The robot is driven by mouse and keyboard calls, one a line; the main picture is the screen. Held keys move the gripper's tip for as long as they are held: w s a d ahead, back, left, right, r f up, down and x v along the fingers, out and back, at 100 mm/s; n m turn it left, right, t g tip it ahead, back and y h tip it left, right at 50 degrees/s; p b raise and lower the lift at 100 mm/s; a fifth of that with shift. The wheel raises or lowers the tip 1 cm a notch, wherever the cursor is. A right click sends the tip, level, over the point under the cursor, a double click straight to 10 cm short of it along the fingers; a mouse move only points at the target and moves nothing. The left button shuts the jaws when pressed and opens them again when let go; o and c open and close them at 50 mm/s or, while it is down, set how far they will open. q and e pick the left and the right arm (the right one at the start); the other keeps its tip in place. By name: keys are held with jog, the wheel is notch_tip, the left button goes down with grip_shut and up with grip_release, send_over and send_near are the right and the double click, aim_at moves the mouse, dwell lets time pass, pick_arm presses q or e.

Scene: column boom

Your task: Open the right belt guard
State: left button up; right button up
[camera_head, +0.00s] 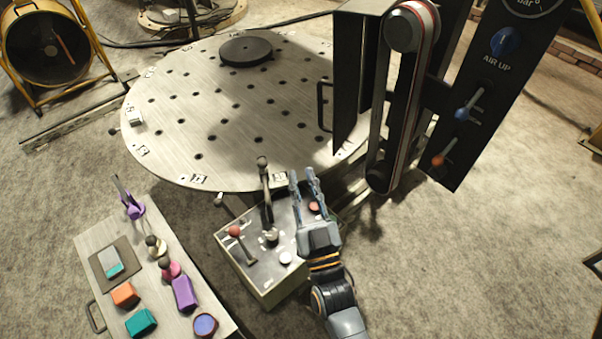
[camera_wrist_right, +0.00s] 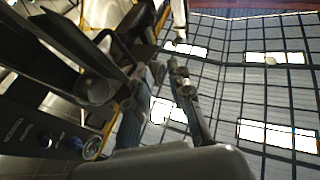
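The right belt guard (camera_head: 349,85) is a dark panel with a bar handle (camera_head: 322,106) on its left edge, at the upper right in the head view. It stands out to the left of the belt (camera_head: 378,120), and the belt and its upper pulley (camera_head: 405,28) show uncovered. My right gripper (camera_head: 302,174) is below and left of the guard, apart from the handle, above the control box. Its fingers are a little apart with nothing between them; they also show in the right wrist view (camera_wrist_right: 166,70). My left gripper is not in view.
A control box (camera_head: 262,277) with levers stands below my right gripper. A round perforated table (camera_head: 180,110) lies behind it. A dark panel (camera_head: 500,85) with knobs is right of the belt. A side table (camera_head: 95,245) with coloured blocks stands lower left. Floor at lower right is clear.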

jog(key=v, duration=1)
jog(key=shift+s+r, duration=0.1)
